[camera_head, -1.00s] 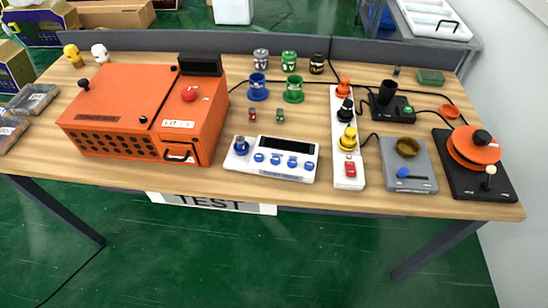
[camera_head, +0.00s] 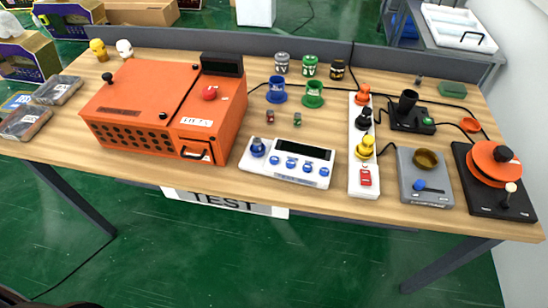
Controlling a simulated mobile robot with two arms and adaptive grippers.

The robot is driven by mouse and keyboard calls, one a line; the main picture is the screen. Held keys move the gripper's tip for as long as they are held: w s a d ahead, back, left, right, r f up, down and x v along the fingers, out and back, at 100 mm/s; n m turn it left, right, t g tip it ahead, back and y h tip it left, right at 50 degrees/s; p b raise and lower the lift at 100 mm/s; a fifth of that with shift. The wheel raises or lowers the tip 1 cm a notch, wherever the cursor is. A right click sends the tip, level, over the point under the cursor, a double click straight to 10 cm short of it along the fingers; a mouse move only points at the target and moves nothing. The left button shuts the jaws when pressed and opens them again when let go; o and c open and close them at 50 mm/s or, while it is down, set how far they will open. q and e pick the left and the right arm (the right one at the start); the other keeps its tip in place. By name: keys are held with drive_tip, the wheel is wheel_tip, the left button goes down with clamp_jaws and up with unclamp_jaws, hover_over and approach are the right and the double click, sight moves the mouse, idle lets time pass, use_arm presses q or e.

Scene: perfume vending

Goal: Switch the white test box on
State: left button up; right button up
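The white test box (camera_head: 256,169) lies on the wooden table, right of the orange machine. It has a dark display (camera_head: 304,149), which looks blank, and several blue knobs along its front. A larger dark blue knob (camera_head: 258,147) stands at its left end. I cannot make out whether the box is on. Neither of my grippers is in view.
The orange machine (camera_head: 130,88) stands left of the box. A white power strip (camera_head: 364,185) with plugs and a red switch lies to the right, then a grey scale (camera_head: 432,195) and a black-based orange device (camera_head: 487,166). Cups and jars stand behind the box.

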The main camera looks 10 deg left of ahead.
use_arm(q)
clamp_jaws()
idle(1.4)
